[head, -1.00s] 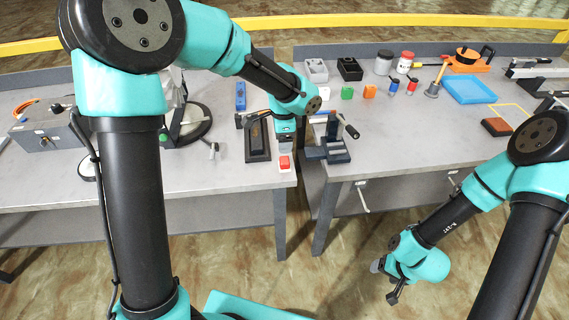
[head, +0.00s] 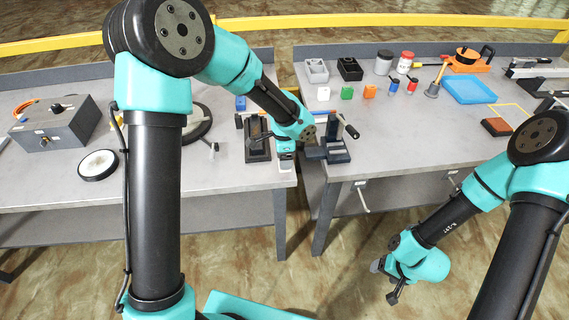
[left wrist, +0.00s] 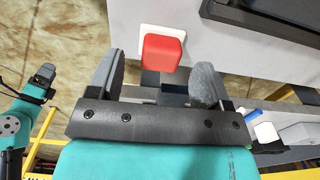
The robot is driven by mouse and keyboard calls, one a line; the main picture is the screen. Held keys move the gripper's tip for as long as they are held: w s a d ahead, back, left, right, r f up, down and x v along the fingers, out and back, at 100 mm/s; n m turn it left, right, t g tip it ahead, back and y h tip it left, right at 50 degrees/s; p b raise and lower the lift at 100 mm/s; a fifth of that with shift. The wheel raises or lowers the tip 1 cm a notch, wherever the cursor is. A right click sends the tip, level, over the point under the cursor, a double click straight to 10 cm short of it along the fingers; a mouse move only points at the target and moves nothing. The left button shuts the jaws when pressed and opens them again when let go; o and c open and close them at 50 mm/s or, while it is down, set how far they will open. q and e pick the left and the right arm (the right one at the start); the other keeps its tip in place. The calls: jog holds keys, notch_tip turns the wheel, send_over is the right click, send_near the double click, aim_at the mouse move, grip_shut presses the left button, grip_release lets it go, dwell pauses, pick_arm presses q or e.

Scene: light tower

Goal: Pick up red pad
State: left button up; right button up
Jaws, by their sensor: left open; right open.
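The red pad (left wrist: 161,53) sits on a white square plate (left wrist: 152,34) at the edge of the grey table in the left wrist view. My left gripper (left wrist: 160,78) is open, with its two grey fingers apart and the red pad ahead of and roughly between their tips. Nothing is held. In the head view the left gripper (head: 285,162) is over the front right corner of the left table, and it hides the red pad. My right gripper (head: 388,278) is open and empty, low over the floor in front of the right table.
A black stand (head: 257,140) is close beside the left gripper. A dark blue clamp-like fixture (head: 333,148) stands on the right table just across the gap. A grey box (head: 58,122) and a white disc (head: 98,164) lie farther left.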

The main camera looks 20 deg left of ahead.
pick_arm(q)
jog(key=shift+f, duration=1.5)
jog(key=shift+c, duration=0.2)
jog(key=c, duration=1)
jog(key=shift+o, duration=0.2)
jog(key=shift+r, duration=0.1)
jog(key=shift+w+r, duration=0.1)
jog(key=shift+r, duration=1.7)
jog(key=s+d+r, duration=0.1)
jog(key=s+d, duration=0.3)
jog(key=s, duration=1.1)
jog(key=shift+s+d, duration=0.2)
jog(key=shift+s, duration=0.05)
jog(key=shift+r, duration=0.1)
